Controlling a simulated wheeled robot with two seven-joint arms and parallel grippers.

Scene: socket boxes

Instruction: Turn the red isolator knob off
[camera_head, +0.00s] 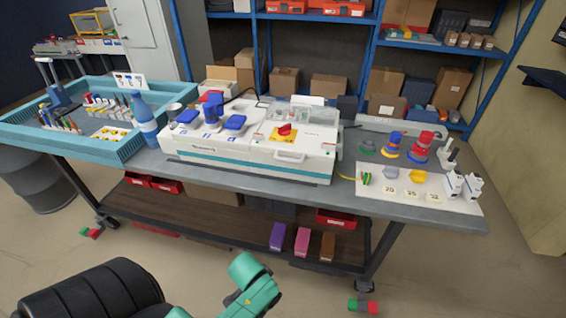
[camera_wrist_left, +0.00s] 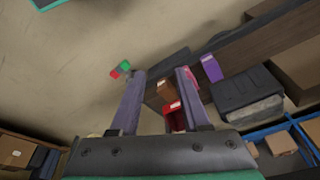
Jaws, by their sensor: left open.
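The red isolator knob (camera_head: 284,129) sits on a yellow plate (camera_head: 273,137) on top of the white box (camera_head: 240,157) at the middle of the bench. The knob's exact turn position is too small to tell. In the left wrist view my left gripper (camera_wrist_left: 160,72) is open, with two parallel fingers and nothing between them. It points at the floor and the bench's lower shelf, away from the knob. In the head view my teal left arm is low in front of the bench, and its fingers cannot be made out. My right gripper is in neither view.
Blue sockets (camera_head: 235,122) stand on the box left of the knob. A blue bottle (camera_head: 145,121) and a teal tray (camera_head: 62,145) are further left. A white board (camera_head: 440,201) with coloured parts lies at right. The floor before the bench is mostly clear.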

